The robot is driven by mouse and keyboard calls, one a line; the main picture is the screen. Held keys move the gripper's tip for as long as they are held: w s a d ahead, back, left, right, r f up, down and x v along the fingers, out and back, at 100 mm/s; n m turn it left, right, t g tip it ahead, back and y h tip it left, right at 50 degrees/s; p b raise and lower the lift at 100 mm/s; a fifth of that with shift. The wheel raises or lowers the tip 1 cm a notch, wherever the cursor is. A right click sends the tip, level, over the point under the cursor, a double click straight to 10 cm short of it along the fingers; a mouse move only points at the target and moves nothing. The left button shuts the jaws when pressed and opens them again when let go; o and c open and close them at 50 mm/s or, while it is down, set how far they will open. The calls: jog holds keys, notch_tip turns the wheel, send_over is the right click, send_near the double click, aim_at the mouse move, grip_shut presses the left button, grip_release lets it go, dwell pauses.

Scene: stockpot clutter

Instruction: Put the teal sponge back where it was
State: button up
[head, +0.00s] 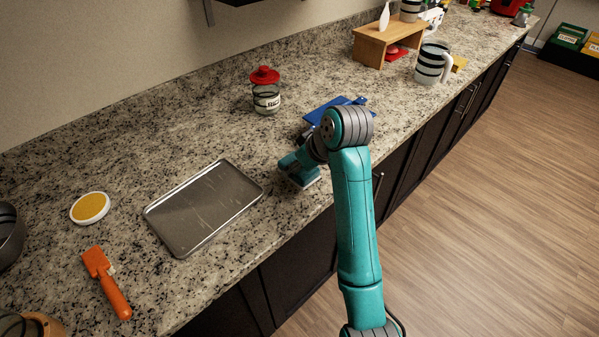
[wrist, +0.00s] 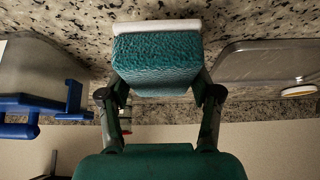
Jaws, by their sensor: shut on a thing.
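The teal sponge (wrist: 157,62) has a white layer along one long side. In the wrist view it sits between the two fingers of my gripper (wrist: 160,92), which is shut on it. The sponge is close to the speckled stone counter; I cannot tell whether it touches it. In the head view my gripper (head: 300,170) is low over the counter near its front edge, right of the metal tray, and the sponge is hard to tell from my teal arm there.
The metal tray (head: 205,208) lies left of my gripper; it also shows in the wrist view (wrist: 265,62). A blue item (head: 335,107) lies behind my arm. A red-lidded jar (head: 266,92) stands further back. An orange-handled tool (head: 106,282) and a yellow-topped round dish (head: 90,208) lie left.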

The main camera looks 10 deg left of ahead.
aim_at(298, 174)
jog(key=shift+f, duration=1.35)
jog(key=o, duration=1)
jog(key=shift+f, duration=0.15)
